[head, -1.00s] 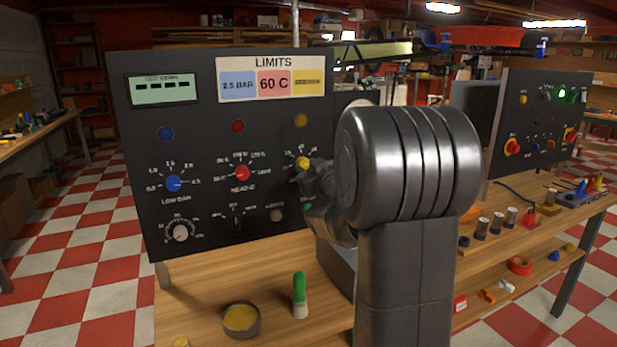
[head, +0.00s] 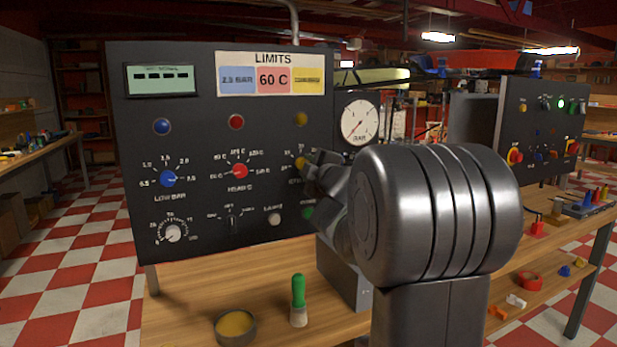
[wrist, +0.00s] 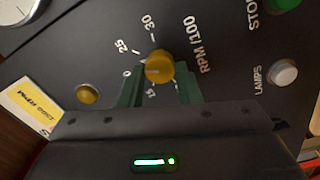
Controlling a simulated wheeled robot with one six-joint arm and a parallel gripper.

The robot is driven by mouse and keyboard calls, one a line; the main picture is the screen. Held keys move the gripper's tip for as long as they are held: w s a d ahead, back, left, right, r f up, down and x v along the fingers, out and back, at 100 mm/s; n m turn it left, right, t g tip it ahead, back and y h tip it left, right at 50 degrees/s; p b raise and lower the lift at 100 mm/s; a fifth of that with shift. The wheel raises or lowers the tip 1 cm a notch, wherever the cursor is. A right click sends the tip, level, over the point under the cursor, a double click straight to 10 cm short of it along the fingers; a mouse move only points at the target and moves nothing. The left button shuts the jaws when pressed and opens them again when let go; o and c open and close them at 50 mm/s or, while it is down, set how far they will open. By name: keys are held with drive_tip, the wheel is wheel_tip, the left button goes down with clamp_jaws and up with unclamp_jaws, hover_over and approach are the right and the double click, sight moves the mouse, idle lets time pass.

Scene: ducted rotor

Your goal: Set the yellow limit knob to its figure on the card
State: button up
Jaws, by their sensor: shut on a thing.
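The yellow limit knob (wrist: 159,66) is on the dark panel, with "25", "30" and "RPM/100" printed around it in the wrist view. In the head view the knob (head: 299,163) is partly covered by my gripper (head: 315,172). My gripper (wrist: 159,84) has its green fingers on either side of the knob and is shut on it. I cannot tell clearly which figure the knob points at. The LIMITS card (head: 271,59) at the panel's top has blue, pink and yellow fields. Its yellow field (head: 307,81) is too blurred to read; the pink one reads 60 C.
A blue knob (head: 168,178) and a red knob (head: 240,171) sit left of the yellow one. A yellow lamp (head: 300,118) is above it. A round gauge (head: 360,122) stands to the right. A green-handled brush (head: 298,298) and a round tin (head: 235,325) are on the bench.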

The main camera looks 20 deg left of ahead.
drive_tip(key=shift+f+n+b, duration=0.15)
drive_tip(key=shift+n+b, duration=3.95)
drive_tip(key=shift+n, duration=3.8)
drive_tip(key=o, duration=1)
drive_tip(key=shift+c, duration=0.2)
drive_tip(key=p+v, duration=0.1)
drive_tip(key=v, duration=1.2)
drive_tip(key=shift+s+d, duration=0.25)
drive_tip(key=shift+d, duration=0.1)
